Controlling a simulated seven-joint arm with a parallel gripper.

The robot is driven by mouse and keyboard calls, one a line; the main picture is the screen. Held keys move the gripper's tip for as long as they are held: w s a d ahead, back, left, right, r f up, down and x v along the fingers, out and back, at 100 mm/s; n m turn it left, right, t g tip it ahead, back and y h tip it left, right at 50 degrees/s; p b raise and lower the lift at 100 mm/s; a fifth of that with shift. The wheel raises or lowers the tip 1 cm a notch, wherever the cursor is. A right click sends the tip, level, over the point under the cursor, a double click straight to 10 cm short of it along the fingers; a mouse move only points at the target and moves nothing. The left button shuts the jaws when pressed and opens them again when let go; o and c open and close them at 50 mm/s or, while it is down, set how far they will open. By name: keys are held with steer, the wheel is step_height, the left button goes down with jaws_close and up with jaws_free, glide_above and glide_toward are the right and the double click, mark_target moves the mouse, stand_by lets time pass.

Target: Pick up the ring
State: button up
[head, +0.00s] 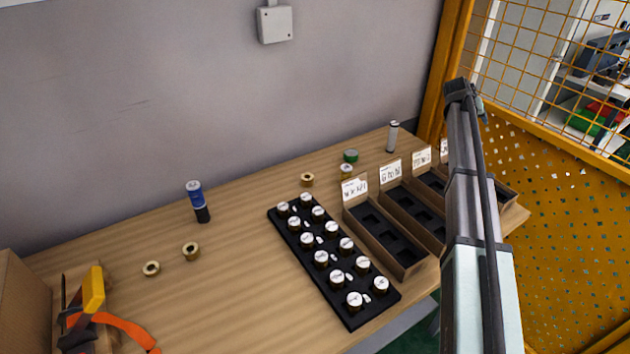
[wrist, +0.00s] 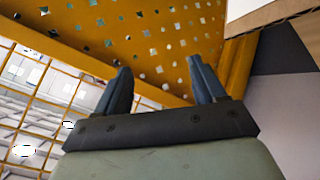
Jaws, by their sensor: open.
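Several brass-coloured rings lie on the wooden table in the head view. One ring (head: 151,268) and a second ring (head: 191,251) are at the left, and a third ring (head: 307,180) is farther back, behind the black tray. Which of them the task means I cannot tell. My gripper (wrist: 161,88) is open and empty in the wrist view, its two dark fingers spread apart. It faces the yellow perforated panel, away from the rings; no ring shows in the wrist view. In the head view my arm stands at the right, and the fingers cannot be made out.
A black tray (head: 350,317) holds white-topped brass pieces in rows. Labelled open boxes (head: 413,268) stand to its right, partly behind my arm. A blue-and-black cylinder (head: 197,201) stands left of centre. An orange clamp-like tool (head: 125,329) lies front left. The yellow fence (head: 570,230) bounds the right.

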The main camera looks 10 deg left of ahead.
steer(key=s+a+r+n+t+h, duration=0.1)
steer(key=a+r+n+t+h, duration=0.15)
steer(key=a+n, duration=0.65)
steer(key=s+a+r+n+t+h, duration=0.2)
steer(key=a+n+h, duration=0.2)
steer(key=a, duration=0.8)
steer(key=n+g+y, duration=0.2)
steer(key=n+g, duration=0.1)
steer(key=n, duration=1)
glide_toward(310, 178)
steer(key=shift+w+d+f, duration=0.75)
steer(key=shift+w+f, duration=0.05)
steer(key=shift+w, duration=0.25)
steer(key=shift+f, duration=0.1)
steer(key=shift+w+d+f, duration=0.1)
steer(key=shift+w+d, duration=0.05)
steer(key=shift+d, duration=0.1)
steer(key=shift+x, duration=3.3)
steer(key=shift+w, duration=0.1)
